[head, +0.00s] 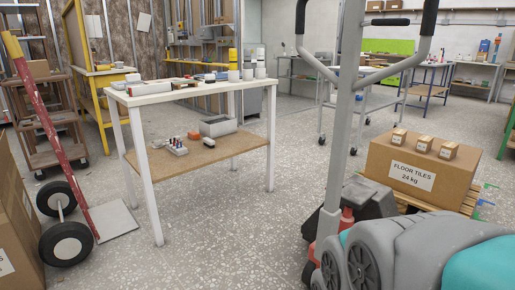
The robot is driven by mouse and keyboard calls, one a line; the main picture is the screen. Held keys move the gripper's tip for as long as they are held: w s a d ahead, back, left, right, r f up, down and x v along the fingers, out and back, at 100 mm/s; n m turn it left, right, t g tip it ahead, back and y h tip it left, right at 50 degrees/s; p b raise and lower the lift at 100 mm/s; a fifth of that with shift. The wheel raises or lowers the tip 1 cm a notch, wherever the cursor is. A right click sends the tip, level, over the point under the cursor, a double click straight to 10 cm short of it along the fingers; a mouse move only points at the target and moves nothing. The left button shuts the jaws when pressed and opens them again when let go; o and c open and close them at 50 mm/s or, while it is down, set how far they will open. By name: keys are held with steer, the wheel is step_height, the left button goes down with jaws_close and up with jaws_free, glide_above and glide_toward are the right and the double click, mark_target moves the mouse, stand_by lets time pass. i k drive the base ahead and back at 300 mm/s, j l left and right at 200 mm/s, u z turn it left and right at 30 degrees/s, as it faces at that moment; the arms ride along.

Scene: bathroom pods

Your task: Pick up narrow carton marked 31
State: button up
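Three small brown cartons stand in a row on top of a large cardboard box marked "FLOOR TILES 24 kg" (375,165) at the right. They are the left carton (398,138), the middle carton (423,145) and the right carton (448,151). Each has a pale label, but the print is too small to read, so I cannot tell which is marked 31. The left one looks narrower than the right one. My gripper is not in view.
A white-topped table (160,97) stands left of centre. A red hand truck (50,130) is at the left. Floor (225,235) between them is clear.

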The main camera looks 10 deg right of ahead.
mark_target(424, 143)
steer(key=i+l, duration=0.3)
steer(key=l, duration=0.45)
steer(key=i+l, duration=0.3)
steer(key=l, duration=0.4)
steer(key=i+l, duration=0.3)
steer(key=l, duration=0.45)
steer(key=i+l, duration=0.3)
steer(key=l, duration=0.45)
steer(key=i+l, duration=0.25)
steer(key=l, duration=0.45)
steer(key=i+l, duration=0.3)
steer(key=l, duration=0.45)
steer(key=i+l, duration=0.3)
steer(key=l, duration=0.45)
steer(key=i+l, duration=0.3)
steer(key=l, duration=0.4)
